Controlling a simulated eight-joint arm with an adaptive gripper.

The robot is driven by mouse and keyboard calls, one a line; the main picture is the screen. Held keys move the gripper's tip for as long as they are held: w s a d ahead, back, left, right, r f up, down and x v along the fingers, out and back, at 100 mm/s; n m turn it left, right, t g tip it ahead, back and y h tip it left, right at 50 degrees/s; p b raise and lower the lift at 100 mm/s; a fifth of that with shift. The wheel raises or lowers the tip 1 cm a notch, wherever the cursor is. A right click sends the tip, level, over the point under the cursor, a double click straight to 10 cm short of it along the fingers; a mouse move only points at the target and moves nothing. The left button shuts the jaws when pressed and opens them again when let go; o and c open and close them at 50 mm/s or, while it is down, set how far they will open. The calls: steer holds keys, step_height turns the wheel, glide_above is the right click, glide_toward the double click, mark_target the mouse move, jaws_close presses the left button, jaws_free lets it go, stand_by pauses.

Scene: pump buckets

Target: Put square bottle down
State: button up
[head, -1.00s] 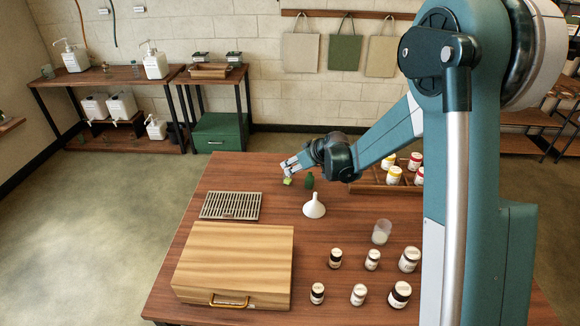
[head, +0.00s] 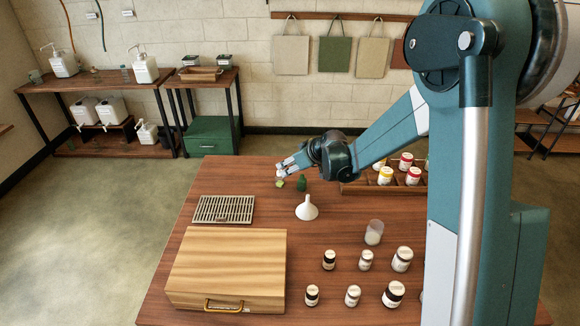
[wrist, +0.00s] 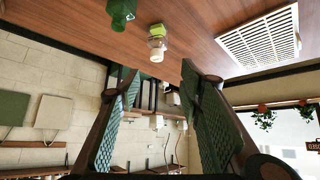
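A small bottle with a bright green lower part and a pale cap, likely the square bottle, stands on the wooden table near its far edge. It shows in the head view (head: 280,184) and in the wrist view (wrist: 157,42). My gripper (head: 281,169) is close to its top in the head view. In the wrist view the two fingers of my gripper (wrist: 150,75) are spread apart with nothing between them, and the bottle is beyond their tips. A dark green bottle (head: 302,184) stands beside it; it also shows in the wrist view (wrist: 120,12).
A white funnel (head: 307,208) stands nearby. A slatted grate (head: 224,209) and a wooden case (head: 226,265) are at left. Several jars and a clear cup (head: 374,232) are at front right. A wooden tray (head: 352,188) with jars is behind my arm.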

stand_by(0.3)
steer(key=s+d+r+m+h, duration=0.2)
steer(key=s+d+r, duration=0.55)
steer(key=s, duration=0.35)
steer(key=s+d+r+m+h, duration=0.1)
steer(key=s+d+r+m, duration=0.1)
steer(key=s+d+r, duration=0.6)
steer(key=s+d+m+h, duration=0.1)
steer(key=s+d, duration=0.2)
steer(key=s, duration=0.7)
steer(key=s+d+m+h, duration=0.1)
steer(key=s+d+m, duration=0.1)
steer(key=s, duration=0.8)
steer(key=s+d+m+h, duration=0.1)
steer(key=s+d, duration=0.2)
steer(key=s, duration=0.7)
steer(key=shift+d+r+m+t, duration=0.3)
steer(key=shift+d+r+m, duration=0.05)
steer(key=shift+r+m, duration=0.05)
